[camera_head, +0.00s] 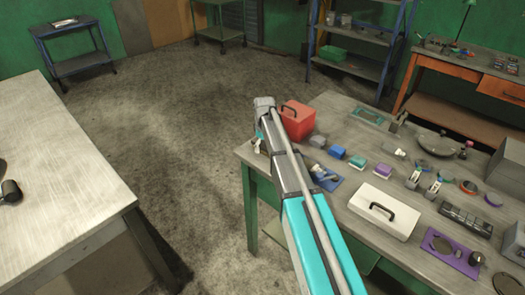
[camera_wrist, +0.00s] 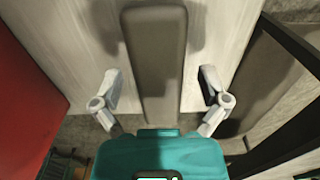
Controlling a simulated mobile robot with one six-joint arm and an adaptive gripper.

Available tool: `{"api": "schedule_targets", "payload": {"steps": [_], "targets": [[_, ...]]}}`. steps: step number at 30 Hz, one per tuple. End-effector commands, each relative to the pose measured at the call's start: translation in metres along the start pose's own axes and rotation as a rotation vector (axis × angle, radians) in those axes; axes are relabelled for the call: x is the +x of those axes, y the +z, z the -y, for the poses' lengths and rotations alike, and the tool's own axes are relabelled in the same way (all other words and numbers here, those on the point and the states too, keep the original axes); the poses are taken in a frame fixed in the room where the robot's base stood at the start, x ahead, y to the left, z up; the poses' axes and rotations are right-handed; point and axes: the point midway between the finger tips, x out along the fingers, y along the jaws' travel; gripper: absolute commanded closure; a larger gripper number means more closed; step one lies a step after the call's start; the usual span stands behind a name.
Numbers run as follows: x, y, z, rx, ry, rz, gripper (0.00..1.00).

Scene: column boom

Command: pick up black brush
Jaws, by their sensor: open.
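The black brush (camera_wrist: 158,50) appears in the wrist view as a long dark grey-brown shape, wider at the top and narrower below. It lies over the pale worktop, and its lower end reaches toward my gripper's teal body. My gripper (camera_wrist: 161,86) is open, with one pale finger on each side of the narrow part. No contact between fingers and brush shows. In the head view my gripper (camera_head: 258,146) is small and partly hidden at the worktop's left edge, beside the red toolbox (camera_head: 298,122). I cannot make out the brush there.
The red toolbox also borders the wrist view's left side (camera_wrist: 25,90). The crowded worktop (camera_head: 335,215) holds a white case (camera_head: 383,210), small coloured blocks and several tools. Floor (camera_head: 180,120) is free to the left, before another table (camera_head: 60,165).

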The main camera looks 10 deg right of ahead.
Motion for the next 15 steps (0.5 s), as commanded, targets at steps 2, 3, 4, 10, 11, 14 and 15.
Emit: {"api": "schedule_targets", "payload": {"steps": [2, 3, 4, 10, 11, 14, 15], "targets": [[-0.0003, -0.0001, 0.0001, 0.000, 0.000, 0.000, 0.06], [-0.0004, -0.0001, 0.0001, 0.000, 0.000, 0.000, 0.06], [-0.0004, -0.0001, 0.0001, 0.000, 0.000, 0.000, 0.06], [-0.0004, -0.0001, 0.0002, 0.000, 0.000, 0.000, 0.06], [-0.0004, -0.0002, 0.0002, 0.000, 0.000, 0.000, 0.06], [-0.0004, -0.0002, 0.0002, 0.000, 0.000, 0.000, 0.06], [-0.0004, -0.0002, 0.0003, 0.000, 0.000, 0.000, 0.09]]}}
